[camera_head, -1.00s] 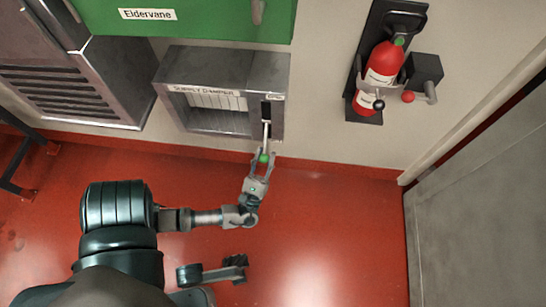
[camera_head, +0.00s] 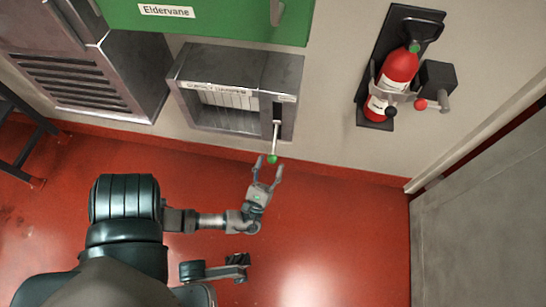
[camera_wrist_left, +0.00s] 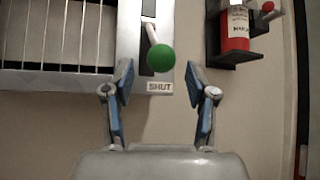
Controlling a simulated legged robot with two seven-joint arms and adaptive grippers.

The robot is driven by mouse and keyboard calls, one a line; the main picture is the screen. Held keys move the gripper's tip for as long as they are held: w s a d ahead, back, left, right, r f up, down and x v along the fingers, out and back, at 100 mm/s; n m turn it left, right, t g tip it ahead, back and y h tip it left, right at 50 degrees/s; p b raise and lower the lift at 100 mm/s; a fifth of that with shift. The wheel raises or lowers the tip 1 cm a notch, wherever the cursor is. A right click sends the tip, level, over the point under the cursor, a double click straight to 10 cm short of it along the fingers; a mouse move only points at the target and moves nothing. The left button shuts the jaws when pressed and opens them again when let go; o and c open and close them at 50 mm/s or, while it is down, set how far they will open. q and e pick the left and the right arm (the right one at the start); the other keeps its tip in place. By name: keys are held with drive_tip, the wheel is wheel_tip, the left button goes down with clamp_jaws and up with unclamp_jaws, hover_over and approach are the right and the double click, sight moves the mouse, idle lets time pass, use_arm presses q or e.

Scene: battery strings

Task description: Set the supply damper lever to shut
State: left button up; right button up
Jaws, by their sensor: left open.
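The supply damper (camera_head: 240,84) is a grey wall box with a slatted opening and a lever slot at its right end. Its lever, with a green knob (camera_head: 272,159), sticks out and points down in the head view. In the left wrist view the green knob (camera_wrist_left: 161,58) appears at the slot's lower part, just above the "SHUT" label (camera_wrist_left: 160,87). My left gripper (camera_head: 269,167) is open, its fingertips on either side of and just short of the knob. In the left wrist view the fingers (camera_wrist_left: 159,78) look clear of the knob.
A green "Eldervane" cabinet (camera_head: 210,22) hangs above the damper. A red fire extinguisher (camera_head: 398,72) is on the wall to the right, and a grey door (camera_head: 480,215) stands further right. A louvred grey cabinet (camera_head: 85,80) is at left.

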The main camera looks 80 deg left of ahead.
use_arm(q)
drive_tip(key=v, duration=0.8)
drive_tip(key=shift+d+f, duration=0.2)
drive_tip(key=shift+f, duration=0.1)
drive_tip(key=shift+s, duration=0.15)
